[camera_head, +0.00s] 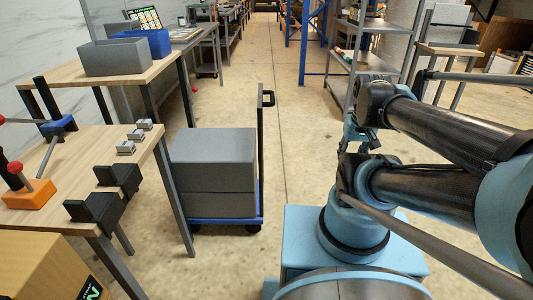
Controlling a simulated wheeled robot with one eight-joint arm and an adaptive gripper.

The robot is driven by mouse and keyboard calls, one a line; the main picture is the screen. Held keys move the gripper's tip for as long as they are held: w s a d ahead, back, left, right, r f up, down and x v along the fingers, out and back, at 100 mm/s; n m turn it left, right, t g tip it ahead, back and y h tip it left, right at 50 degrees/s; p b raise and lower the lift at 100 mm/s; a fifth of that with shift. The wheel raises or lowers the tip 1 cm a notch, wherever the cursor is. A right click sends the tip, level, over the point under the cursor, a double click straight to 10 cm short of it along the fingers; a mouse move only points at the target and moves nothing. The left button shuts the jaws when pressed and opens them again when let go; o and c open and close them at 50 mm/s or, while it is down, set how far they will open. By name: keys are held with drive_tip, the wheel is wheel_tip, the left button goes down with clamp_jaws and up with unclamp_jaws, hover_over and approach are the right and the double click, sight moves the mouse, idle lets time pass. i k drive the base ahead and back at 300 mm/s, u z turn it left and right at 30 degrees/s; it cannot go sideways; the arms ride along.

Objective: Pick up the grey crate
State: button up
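A grey open-topped crate (115,57) stands on the far wooden-topped table at the upper left, beside a blue crate (147,42). Two closed-looking grey boxes or crates (213,146) are stacked on a blue trolley (225,221) at the centre left. My arm is folded at the right, well apart from all of these. The dark end part of my arm, perhaps my gripper (364,139), hangs over my blue base. Its fingers are not clear, and I see nothing held there.
The near table (91,165) at the left holds black holders, small grey parts and an orange block with a red-knobbed lever. A cardboard box (50,268) is at the lower left. The trolley has an upright black handle (262,140). The aisle floor (281,120) is clear.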

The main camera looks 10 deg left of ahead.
sight(122, 56)
drive_tip(key=u, duration=1.8)
drive_tip(key=k, duration=1.15)
drive_tip(key=z, duration=0.55)
drive_tip(key=i, duration=1.15)
drive_tip(key=u, duration=0.3)
drive_tip(key=i, duration=0.8)
drive_tip(key=u, duration=0.45)
